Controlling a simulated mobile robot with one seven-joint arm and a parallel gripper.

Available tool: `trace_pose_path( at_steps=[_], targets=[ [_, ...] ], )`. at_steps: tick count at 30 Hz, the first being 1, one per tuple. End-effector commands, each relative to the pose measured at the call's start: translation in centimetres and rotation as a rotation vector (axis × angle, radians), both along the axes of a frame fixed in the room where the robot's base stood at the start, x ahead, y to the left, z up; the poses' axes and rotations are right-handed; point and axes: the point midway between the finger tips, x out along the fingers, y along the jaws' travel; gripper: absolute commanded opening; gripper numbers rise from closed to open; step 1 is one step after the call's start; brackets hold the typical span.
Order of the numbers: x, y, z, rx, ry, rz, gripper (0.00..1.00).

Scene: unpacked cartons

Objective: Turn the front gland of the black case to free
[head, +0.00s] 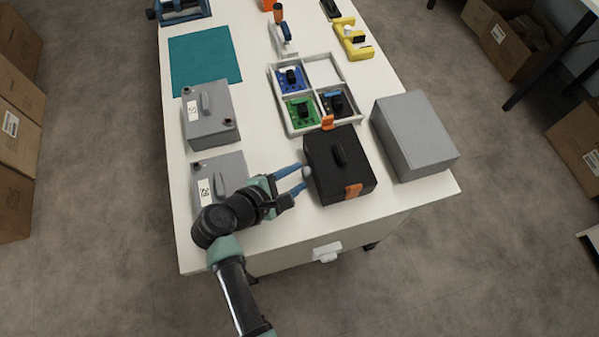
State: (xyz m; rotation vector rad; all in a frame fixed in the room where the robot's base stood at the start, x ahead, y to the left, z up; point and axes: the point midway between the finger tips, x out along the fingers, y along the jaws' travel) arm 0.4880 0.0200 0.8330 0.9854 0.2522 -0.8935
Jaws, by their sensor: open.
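The black case (325,163) stands closed near the table's front edge, with a black handle on its lid. One orange latch (328,122) is on its far side and another orange latch (353,190) on its near side. A small grey round gland (306,172) sticks out from the case's left side. My gripper (303,177) comes from the left, its blue fingers open and their tips at either side of this gland. I cannot tell whether they touch it, nor how the gland is turned. No other gland shows on the case.
Two grey cases with handles and labels, one farther back (208,125) and one nearer (228,168), stand to the left. A plain grey box (412,135) stands close to the right. A white divided tray (283,112) with circuit boards lies behind the black case. A teal mat (205,60) lies farther back.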

Motion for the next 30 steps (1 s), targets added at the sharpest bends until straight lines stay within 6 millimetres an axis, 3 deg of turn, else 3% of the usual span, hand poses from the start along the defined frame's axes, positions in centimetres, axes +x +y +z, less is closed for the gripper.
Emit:
trace_pose_path(
  at_steps=[14, 22, 30],
  targets=[
    [1.16, -0.95, -0.96, -0.001, 0.0, 0.001, 0.44],
    [1.14, -0.93, -0.95, -0.001, 0.0, 0.001, 0.0],
    [1.15, -0.91, -0.9, -0.002, 0.005, 0.001, 0.0]
  ],
)
